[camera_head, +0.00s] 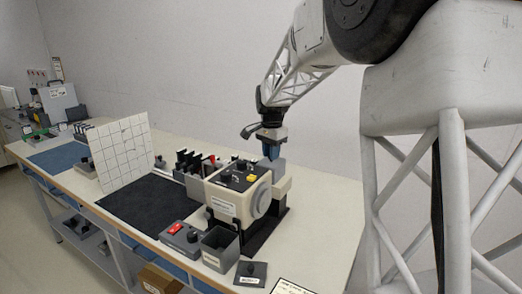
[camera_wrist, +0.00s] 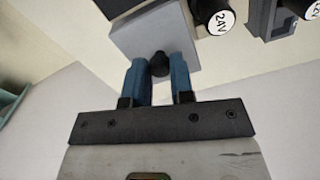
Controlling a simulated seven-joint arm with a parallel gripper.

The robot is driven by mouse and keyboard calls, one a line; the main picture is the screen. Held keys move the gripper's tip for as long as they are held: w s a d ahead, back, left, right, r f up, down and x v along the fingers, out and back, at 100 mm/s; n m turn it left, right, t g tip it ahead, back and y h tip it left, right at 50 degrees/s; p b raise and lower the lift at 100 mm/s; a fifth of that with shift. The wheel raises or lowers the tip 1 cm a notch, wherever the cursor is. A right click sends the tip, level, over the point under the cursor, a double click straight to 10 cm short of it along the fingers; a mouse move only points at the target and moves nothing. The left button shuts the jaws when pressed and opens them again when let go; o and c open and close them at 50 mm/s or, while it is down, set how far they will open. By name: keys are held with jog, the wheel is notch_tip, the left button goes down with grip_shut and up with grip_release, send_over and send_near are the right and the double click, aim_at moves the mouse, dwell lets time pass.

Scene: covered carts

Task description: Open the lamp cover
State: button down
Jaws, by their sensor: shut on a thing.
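The lamp cover (camera_wrist: 148,36) looks like a light grey block with a small black knob (camera_wrist: 159,62) in the wrist view. My gripper (camera_wrist: 160,72) has its two blue fingers on either side of the knob and is shut on it. In the head view my gripper (camera_head: 271,153) points down behind the beige lamp housing (camera_head: 234,199). There the grey cover shows only in part beside the fingers, and the knob is hidden. I cannot tell whether the cover is lifted from its seat.
Black ends marked 24V (camera_wrist: 220,20) lie close to the cover. On the bench (camera_head: 330,186) stand an open grey bin (camera_head: 219,249), a red-switch box (camera_head: 180,238), a white grid board (camera_head: 121,153) and a black mat (camera_head: 150,207). The bench's right part is mostly clear.

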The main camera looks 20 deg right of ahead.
aim_at(275, 162)
jog(key=shift+s+d, duration=0.55)
jog(key=shift+d, duration=0.05)
jog(key=c, duration=1)
grip_release()
jog(key=shift+r, duration=0.1)
notch_tip(275, 162, up, 8)
jog(key=shift+f, duration=0.15)
jog(key=shift+s, duration=0.1)
